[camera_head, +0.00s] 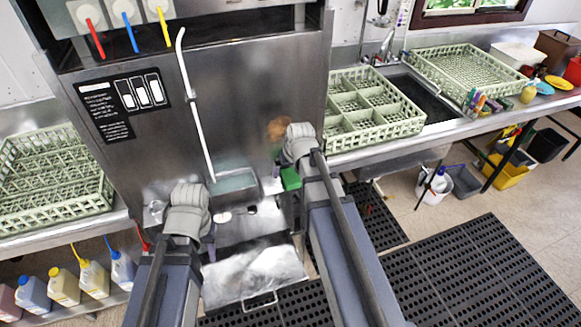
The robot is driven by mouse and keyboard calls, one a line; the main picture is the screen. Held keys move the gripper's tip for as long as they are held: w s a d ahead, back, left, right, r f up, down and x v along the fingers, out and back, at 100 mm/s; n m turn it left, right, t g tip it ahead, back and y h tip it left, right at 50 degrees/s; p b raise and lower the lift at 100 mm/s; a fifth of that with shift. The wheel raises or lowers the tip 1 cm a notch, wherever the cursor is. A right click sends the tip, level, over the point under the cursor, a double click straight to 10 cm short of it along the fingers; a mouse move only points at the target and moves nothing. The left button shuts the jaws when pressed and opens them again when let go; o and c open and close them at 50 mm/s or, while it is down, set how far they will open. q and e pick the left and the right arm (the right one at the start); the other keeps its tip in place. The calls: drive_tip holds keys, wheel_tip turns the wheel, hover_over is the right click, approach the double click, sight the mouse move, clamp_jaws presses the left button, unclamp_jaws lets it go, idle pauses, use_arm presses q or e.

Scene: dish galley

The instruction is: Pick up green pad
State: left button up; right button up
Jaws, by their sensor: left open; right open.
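A small green block (290,179), which looks like the green pad, shows just below my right gripper, beside the front of the steel dishwasher. Part of it is hidden behind my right arm. My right gripper (283,165) is open and close above the pad; I cannot tell whether it touches it. My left gripper (182,226) is open, in front of the dishwasher's lower front and apart from the pad. The wrists hide most of both grippers' fingers.
The steel dishwasher (250,80) stands straight ahead, with an open steel flap (255,272) low down. Green racks stand on the left counter (55,185) and right counter (370,115). Bottles (63,287) line the lower left. Black mats (480,270) cover the floor at right.

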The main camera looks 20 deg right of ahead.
sight(290, 176)
drive_tip(key=shift+w+d+r, duration=0.2)
drive_tip(key=shift+d+r, duration=0.05)
drive_tip(key=shift+d, duration=0.2)
drive_tip(key=shift+w+d+r, duration=0.2)
drive_tip(key=shift+d, duration=0.2)
drive_tip(key=b+x, duration=0.7)
drive_tip(key=x, duration=0.1)
drive_tip(key=shift+s, duration=0.15)
drive_tip(key=shift+c, duration=0.4)
drive_tip(key=c, duration=1.2)
